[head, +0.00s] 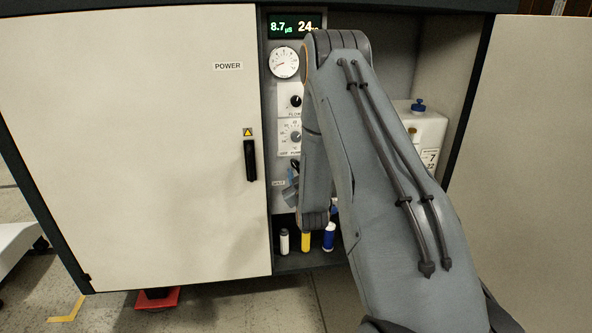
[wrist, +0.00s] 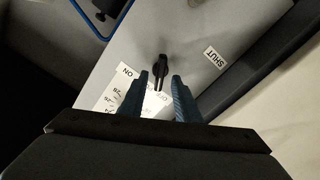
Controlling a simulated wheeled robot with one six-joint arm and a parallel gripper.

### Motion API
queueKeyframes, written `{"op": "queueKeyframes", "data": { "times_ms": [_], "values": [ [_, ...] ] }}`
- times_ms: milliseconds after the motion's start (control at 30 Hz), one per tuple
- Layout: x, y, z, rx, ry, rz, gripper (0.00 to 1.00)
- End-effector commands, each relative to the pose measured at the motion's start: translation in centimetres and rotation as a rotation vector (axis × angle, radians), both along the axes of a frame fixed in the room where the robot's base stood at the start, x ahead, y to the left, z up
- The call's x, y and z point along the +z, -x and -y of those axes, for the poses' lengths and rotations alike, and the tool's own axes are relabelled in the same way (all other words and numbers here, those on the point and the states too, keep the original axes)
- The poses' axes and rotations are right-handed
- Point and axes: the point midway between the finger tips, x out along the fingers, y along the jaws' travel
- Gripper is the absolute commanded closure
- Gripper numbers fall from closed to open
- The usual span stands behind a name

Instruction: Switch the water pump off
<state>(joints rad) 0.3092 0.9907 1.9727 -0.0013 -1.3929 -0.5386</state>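A black knob-like lever (wrist: 160,66) sticks out from the light panel in the wrist view. A label reading ON is at its left, and partly hidden lettering lies below it, behind my fingers. My gripper (wrist: 160,80) is open, with one finger on each side of the lever's lower end; I cannot tell whether they touch it. In the head view my gripper (head: 291,193) is low at the panel's left side. A black knob (head: 296,101) marked FLOW and a dial plate (head: 292,137) sit above it. My arm hides the panel's right part.
A round gauge (head: 284,62) and a lit display (head: 296,27) are above. The cabinet door (head: 130,150) marked POWER is at left. Small bottles (head: 306,241) stand below, and a white container (head: 420,130) is at right. A SHUT label (wrist: 215,57) is nearby.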

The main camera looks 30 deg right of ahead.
Motion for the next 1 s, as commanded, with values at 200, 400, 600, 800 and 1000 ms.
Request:
{"op": "queueKeyframes", "data": {
  "times_ms": [200,400,600,800,1000],
  "values": [
    [-0.1,3.5,-1.1,0.000,-0.001,-0.003,0.70],
    [0.0,5.4,-1.7,0.001,0.000,0.000,0.70],
    [0.0,5.7,-1.9,0.001,0.000,0.000,0.70],
    [0.0,5.7,-1.8,0.001,0.000,0.000,0.70],
    [0.1,5.6,-2.0,0.003,-0.004,-0.006,0.70]
  ]
}}
